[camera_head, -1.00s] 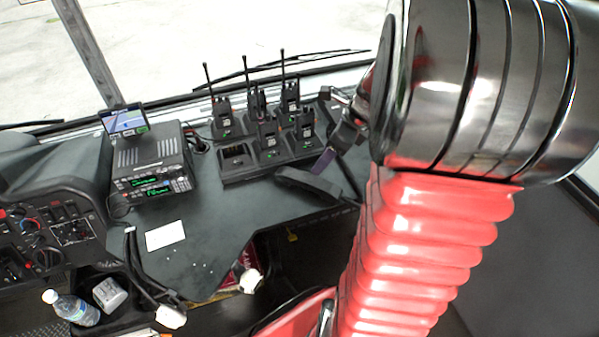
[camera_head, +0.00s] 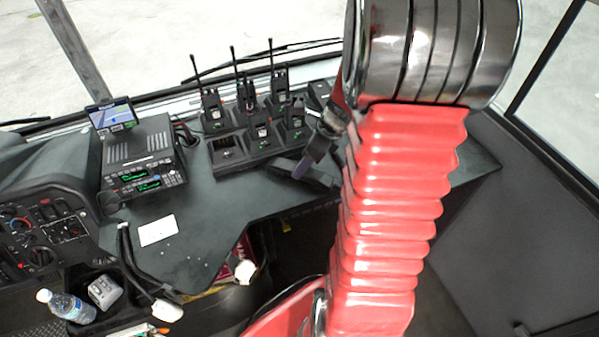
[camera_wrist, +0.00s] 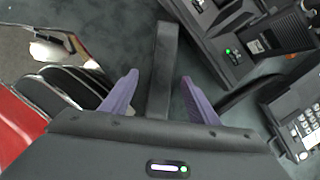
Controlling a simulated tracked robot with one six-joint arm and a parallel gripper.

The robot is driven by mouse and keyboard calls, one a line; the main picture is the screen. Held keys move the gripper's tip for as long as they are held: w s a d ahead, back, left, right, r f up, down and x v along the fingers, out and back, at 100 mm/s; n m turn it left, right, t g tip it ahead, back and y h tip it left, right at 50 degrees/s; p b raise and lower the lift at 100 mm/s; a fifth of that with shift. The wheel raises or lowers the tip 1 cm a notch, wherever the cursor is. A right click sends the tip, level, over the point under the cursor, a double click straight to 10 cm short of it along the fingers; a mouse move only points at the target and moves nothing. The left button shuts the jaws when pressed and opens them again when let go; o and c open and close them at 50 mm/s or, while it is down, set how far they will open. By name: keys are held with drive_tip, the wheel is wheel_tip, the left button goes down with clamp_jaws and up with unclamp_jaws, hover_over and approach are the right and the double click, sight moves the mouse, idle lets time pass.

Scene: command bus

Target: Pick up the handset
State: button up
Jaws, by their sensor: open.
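The handset (camera_wrist: 165,40) is a long black bar on the dark counter. In the wrist view it runs lengthwise between the two purple fingers of my gripper (camera_wrist: 160,75), with a gap on each side. My gripper is open and empty. In the head view my gripper (camera_head: 303,168) is low over the handset (camera_head: 322,177), which it partly hides. I cannot tell how far above the counter the fingertips are. A black phone with a keypad (camera_wrist: 308,123) stands to the right in the wrist view, and a dark cord curves towards it.
A charger rack (camera_head: 227,157) with several upright radios stands behind and left of my gripper. A radio console (camera_head: 140,160) with a small screen (camera_head: 113,117) is further left. A white card (camera_head: 158,230) lies on the counter. The counter's front edge is close to the handset.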

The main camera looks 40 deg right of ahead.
drive_tip(key=shift+w+f, duration=0.1)
drive_tip(key=shift+f, duration=0.1)
drive_tip(key=shift+x, duration=2.45)
drive_tip(key=shift+d+f, duration=0.1)
drive_tip(key=shift+d, duration=0.05)
drive_tip(key=shift+c, duration=0.3)
drive_tip(key=c, duration=1.3)
wheel_tip(320, 180, up, 10)
drive_tip(key=shift+r, duration=0.1)
